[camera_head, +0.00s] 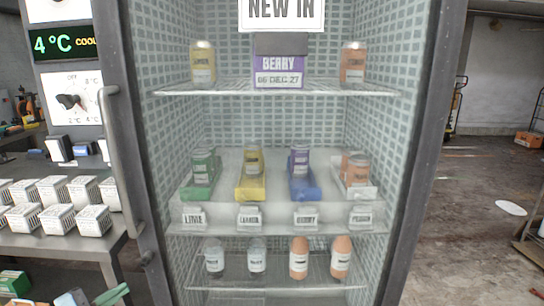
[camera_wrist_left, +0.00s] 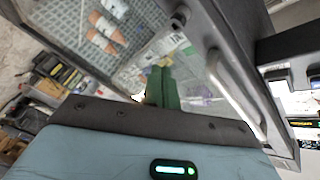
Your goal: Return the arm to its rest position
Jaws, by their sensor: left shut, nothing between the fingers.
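My left gripper (camera_head: 112,294) shows at the bottom left corner of the head view, low beside the table edge and left of the freezer. Its green fingers (camera_wrist_left: 162,88) also show in the left wrist view, pressed together with nothing between them. The freezer door (camera_head: 118,160) stands in front of the shelves and looks closed, with a long grey handle (camera_head: 112,130) on its left side. The handle also shows in the left wrist view (camera_wrist_left: 232,90), apart from the fingers. My right gripper is not in view.
A table (camera_head: 75,245) with rows of small striped boxes (camera_head: 50,190) stands left of the freezer. Bottles and coloured trays (camera_head: 250,185) stand on the shelves inside. A temperature panel (camera_head: 65,43) is at the upper left. Open floor (camera_head: 480,210) shows at the right.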

